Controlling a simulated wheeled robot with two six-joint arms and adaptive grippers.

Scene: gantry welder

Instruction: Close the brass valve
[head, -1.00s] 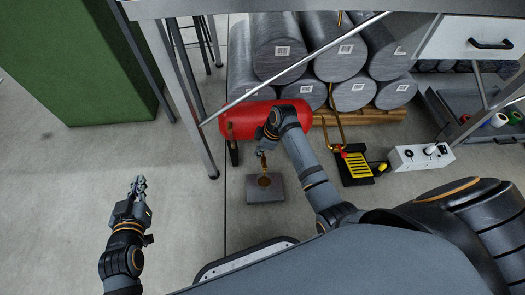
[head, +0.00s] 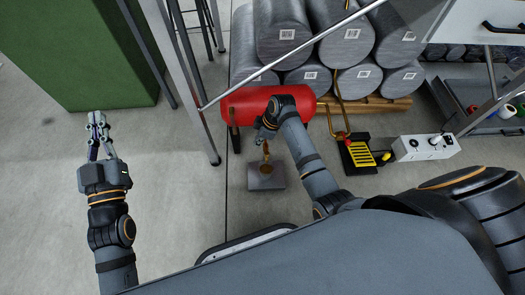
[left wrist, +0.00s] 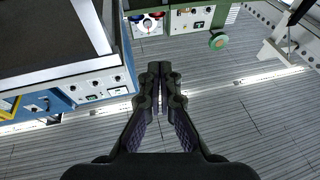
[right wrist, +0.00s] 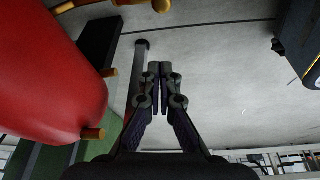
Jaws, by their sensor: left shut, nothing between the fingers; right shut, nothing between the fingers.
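A small brass-coloured piece (head: 266,149), probably the valve, shows beside my right gripper, below the red tank (head: 238,106) and above a grey plate (head: 256,182) with a brass disc. Its handle position is too small to tell. My right gripper (head: 263,137) is beside the tank, shut and empty; its shut fingers also show in the right wrist view (right wrist: 158,70). In that view brass fittings stick out from the tank (right wrist: 45,80), and a round brass knob (right wrist: 162,5) is at the top edge, apart from the fingertips. My left gripper (head: 97,120) is shut and empty, far left over open floor.
Grey cylinders (head: 287,32) are stacked behind the tank. A table leg (head: 190,90) and a slanting bar (head: 290,65) stand near it. A yellow-and-black pedal (head: 360,153) and a white socket box (head: 427,146) lie to the right.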

